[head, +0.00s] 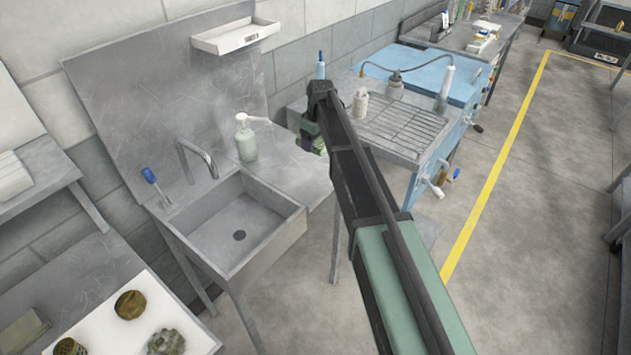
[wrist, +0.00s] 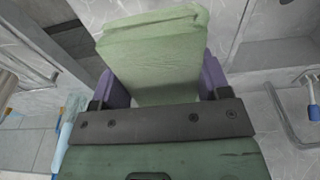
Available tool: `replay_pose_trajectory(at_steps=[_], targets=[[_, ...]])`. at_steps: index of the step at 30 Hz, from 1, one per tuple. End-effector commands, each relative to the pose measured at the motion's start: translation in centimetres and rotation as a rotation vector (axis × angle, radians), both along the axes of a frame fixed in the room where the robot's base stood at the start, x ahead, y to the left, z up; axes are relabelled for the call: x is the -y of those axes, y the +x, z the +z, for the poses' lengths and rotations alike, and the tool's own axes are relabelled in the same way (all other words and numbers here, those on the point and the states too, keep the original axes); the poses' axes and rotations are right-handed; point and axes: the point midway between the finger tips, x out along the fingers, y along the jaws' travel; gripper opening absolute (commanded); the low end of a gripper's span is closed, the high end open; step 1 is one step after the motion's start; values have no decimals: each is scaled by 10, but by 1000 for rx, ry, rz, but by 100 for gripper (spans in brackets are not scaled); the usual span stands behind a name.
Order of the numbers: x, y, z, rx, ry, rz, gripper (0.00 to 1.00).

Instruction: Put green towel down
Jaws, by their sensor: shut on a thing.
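The green towel (wrist: 152,55) is a pale green folded block in the wrist view. My gripper (wrist: 155,85) is shut on it, with a purple finger on each side. In the head view my gripper (head: 311,132) is at the far end of my arm, over the right part of the steel sink counter (head: 282,160). The arm hides much of it there, and I cannot clearly make out the towel or its height above the counter.
A wire rack (head: 405,130) with bottles lies to the right. A wall shelf (head: 235,36) hangs above.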

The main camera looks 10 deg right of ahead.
Motion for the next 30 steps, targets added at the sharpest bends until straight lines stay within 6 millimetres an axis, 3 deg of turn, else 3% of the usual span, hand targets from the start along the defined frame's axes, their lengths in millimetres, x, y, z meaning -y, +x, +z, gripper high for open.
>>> replay_pose_trajectory(at_steps=[1, 5, 11, 18, 29, 30], targets=[[0, 0, -37, 0, 0, 0, 51], [0, 0, -70, 0, 0, 0, 51], [0, 0, -71, 0, 0, 0, 51], [0, 0, -116, 0, 0, 0, 51], [0, 0, -115, 0, 0, 0, 51], [0, 0, -115, 0, 0, 0, 71]])
